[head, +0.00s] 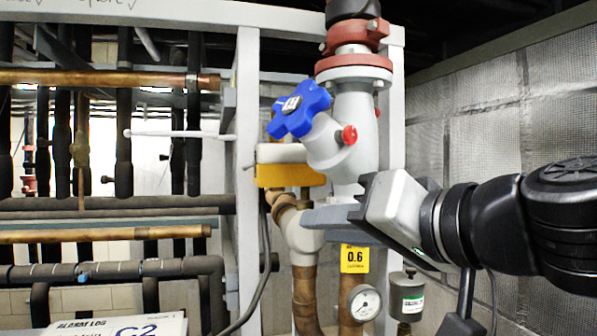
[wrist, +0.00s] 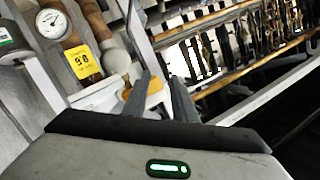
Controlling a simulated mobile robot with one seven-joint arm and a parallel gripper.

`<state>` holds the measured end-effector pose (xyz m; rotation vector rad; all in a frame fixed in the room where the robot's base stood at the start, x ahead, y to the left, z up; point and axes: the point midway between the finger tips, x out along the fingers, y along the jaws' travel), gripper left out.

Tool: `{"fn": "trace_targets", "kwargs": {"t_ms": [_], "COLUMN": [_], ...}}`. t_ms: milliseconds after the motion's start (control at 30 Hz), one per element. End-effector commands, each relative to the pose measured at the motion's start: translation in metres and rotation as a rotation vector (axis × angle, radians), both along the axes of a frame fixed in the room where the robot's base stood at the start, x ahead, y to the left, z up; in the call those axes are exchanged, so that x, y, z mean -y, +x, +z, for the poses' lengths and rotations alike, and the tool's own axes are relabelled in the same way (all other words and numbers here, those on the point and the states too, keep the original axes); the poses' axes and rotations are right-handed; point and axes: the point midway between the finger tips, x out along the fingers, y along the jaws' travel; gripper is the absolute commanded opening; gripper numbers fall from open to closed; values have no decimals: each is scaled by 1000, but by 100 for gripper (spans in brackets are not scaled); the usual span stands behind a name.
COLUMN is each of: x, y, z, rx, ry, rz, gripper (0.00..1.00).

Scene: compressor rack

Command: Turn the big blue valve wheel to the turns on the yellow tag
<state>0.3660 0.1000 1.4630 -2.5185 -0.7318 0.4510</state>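The blue valve wheel (head: 300,108) has rounded lobes and sits on a grey angled valve body (head: 340,145) in the upper middle of the head view. The yellow tag (head: 355,259) reads 0.6 and hangs below; it also shows rotated in the wrist view (wrist: 83,62). My gripper (head: 312,216) points left below the wheel, clearly apart from it and above the tag. In the wrist view the two fingers (wrist: 160,77) stand apart with nothing between them. I cannot make out the wheel in the wrist view.
A yellow-and-white actuator box (head: 290,176) sits beneath the wheel, above copper pipework (head: 305,290). A gauge (head: 364,302) and a grey-green canister (head: 406,296) stand below my gripper. A grey rack post (head: 246,170) rises left of the wheel. A foil-faced wall (head: 500,130) is at right.

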Motion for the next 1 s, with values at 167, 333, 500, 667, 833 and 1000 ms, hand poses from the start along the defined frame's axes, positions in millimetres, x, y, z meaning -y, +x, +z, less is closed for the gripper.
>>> {"fn": "trace_targets", "kwargs": {"t_ms": [167,333,500,667,833,1000], "x": [24,42,39,24,5,-14], "y": [2,-4,5,28,59,89], "z": [68,107,119,128,141,152], "rx": [271,383,396,393,393,392], "ry": [213,305,317,316,316,315], "rz": [-28,-54,-57,-55,-56,-56], "gripper": [25,25,25,25,25,25]}}
